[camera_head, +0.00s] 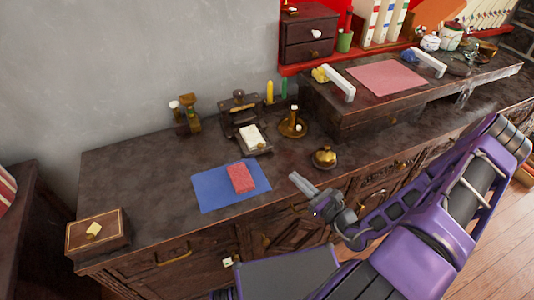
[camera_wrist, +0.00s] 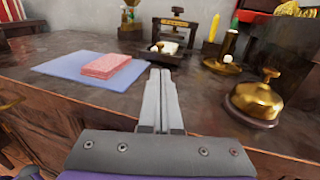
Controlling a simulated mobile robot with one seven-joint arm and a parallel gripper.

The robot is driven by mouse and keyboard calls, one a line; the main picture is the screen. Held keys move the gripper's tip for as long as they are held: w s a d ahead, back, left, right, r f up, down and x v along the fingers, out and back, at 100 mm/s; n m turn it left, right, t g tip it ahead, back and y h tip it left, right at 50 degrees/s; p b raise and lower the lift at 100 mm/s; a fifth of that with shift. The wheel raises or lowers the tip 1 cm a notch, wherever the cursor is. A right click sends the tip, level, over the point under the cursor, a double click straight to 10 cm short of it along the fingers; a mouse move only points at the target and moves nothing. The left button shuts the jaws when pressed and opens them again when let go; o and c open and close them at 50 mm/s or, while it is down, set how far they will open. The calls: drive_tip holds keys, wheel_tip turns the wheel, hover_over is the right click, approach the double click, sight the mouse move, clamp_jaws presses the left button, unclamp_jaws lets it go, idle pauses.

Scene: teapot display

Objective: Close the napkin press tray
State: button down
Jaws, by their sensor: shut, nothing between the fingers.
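The napkin press (camera_head: 240,112) is a dark frame standing on the counter near the wall. Its tray (camera_head: 257,146) sticks out at the front with a white folded napkin (camera_head: 250,135) on it. In the wrist view the press (camera_wrist: 173,28) stands straight ahead, with the napkin (camera_wrist: 165,47) low in it and the tray (camera_wrist: 160,58) partly behind my fingertips. My gripper (camera_head: 298,183) is shut and empty, over the counter's front part, in front of the press and apart from it. It also shows in the wrist view (camera_wrist: 160,75).
A blue mat (camera_head: 212,192) with a red cloth stack (camera_head: 241,178) lies left of my gripper. A brass bell (camera_head: 324,157) and a brass candle holder (camera_head: 293,126) stand to the right. A wooden box (camera_head: 97,235) sits far left. Bare counter (camera_head: 150,165) lies behind the mat.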

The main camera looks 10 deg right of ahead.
drive_tip(key=b, duration=0.1)
approach(254, 133)
drive_tip(key=s, duration=0.1)
drive_tip(key=s+a+r, duration=0.1)
drive_tip(key=s+a, duration=0.1)
drive_tip(key=shift+r, duration=0.4)
drive_tip(key=shift+d, duration=0.1)
drive_tip(key=x, duration=0.3)
drive_tip(key=d+x, duration=0.1)
drive_tip(key=x, duration=0.3)
drive_tip(key=w+d+x, duration=0.1)
drive_tip(key=x, duration=0.3)
drive_tip(key=shift+d+f, duration=0.1)
drive_tip(key=shift+d, duration=0.1)
drive_tip(key=shift+w+b, duration=0.3)
drive_tip(key=shift+w, duration=0.1)
drive_tip(key=shift+w+r, duration=0.15)
drive_tip(key=shift+r, duration=0.15)
